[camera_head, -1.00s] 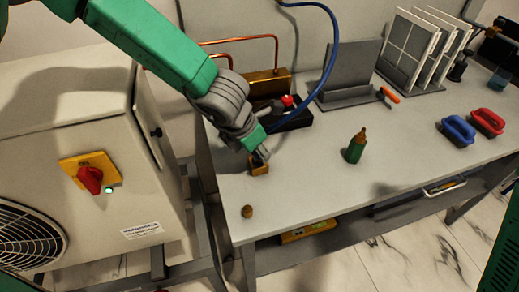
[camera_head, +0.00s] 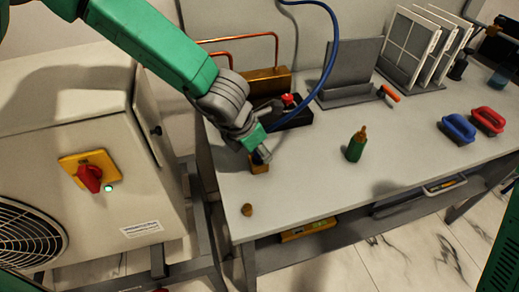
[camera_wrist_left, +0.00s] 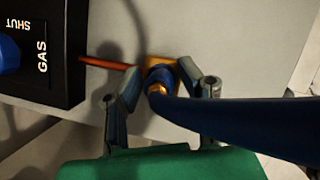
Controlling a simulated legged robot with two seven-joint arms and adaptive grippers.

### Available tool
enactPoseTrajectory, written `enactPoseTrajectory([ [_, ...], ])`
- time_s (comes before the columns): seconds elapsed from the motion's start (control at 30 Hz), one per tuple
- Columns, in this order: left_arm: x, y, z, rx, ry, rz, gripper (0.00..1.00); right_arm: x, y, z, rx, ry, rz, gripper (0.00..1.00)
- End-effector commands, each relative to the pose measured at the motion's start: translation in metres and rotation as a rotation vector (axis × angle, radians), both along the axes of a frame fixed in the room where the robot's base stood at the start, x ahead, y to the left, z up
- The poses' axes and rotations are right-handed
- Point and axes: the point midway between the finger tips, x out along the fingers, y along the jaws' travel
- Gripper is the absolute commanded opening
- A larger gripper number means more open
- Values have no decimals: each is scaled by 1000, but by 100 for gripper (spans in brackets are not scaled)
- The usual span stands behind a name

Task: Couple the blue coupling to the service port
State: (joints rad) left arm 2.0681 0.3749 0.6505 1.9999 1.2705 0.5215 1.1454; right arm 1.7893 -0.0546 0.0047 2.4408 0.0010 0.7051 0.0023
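My left gripper (camera_head: 261,157) is low over the left end of the bench, at a small brass block (camera_head: 259,168). In the left wrist view the blue coupling (camera_wrist_left: 160,77) has a brass end and sits between the fingertips of my left gripper (camera_wrist_left: 160,74), which close against its sides. The coupling is right over the brass block (camera_wrist_left: 154,61); whether they are joined is hidden. The blue hose (camera_wrist_left: 235,120) runs off to the right there, and loops above the bench in the head view (camera_head: 333,45). My right gripper is not in view.
A black box (camera_wrist_left: 60,88) marked SHUT and GAS stands beside the block. A small brass cap (camera_head: 247,210) lies at the bench's front left. A white unit (camera_head: 60,115) stands left.

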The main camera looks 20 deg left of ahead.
Motion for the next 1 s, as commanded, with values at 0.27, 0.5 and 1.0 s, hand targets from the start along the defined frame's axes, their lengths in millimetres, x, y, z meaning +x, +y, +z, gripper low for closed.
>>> enactPoseTrajectory([
  [0.27, 0, 0, 0, 0, 0, 0, 55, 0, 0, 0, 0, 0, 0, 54],
  [0.5, 0, 0, 0, 0, 0, 0, 58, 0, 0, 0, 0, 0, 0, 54],
  [1.0, -20, 15, 63, -1, -4, 2, 58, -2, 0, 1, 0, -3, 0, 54],
])
